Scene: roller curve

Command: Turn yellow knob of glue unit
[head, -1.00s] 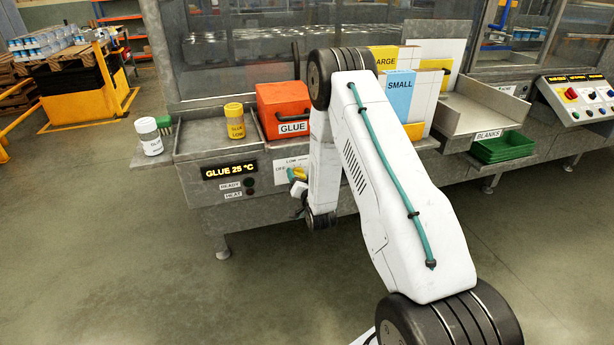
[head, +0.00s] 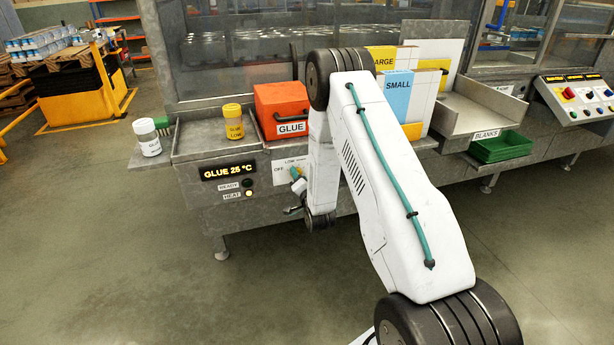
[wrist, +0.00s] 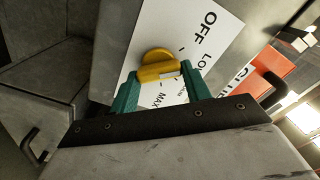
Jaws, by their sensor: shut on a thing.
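The yellow knob (wrist: 158,66) sits on a white dial plate (wrist: 205,45) marked OFF, Low and MAX in the wrist view. My gripper (wrist: 163,82) has its teal fingers shut on the knob, one on each side. The knob's white stripe points away from OFF, on the side of the other marks; exactly which mark it meets is hard to tell. In the head view my gripper (head: 297,178) is at the front of the glue unit (head: 225,215), where it covers most of the knob. The display (head: 230,169) reads GLUE 25 °C and the HEAT lamp (head: 249,194) glows.
A red glue box (head: 283,105), a yellow glue jar (head: 233,122) and a white jar (head: 147,137) stand on the unit's top and side shelf. A blue SMALL box (head: 397,95) and a green tray (head: 500,147) are to the right. Floor at front left is clear.

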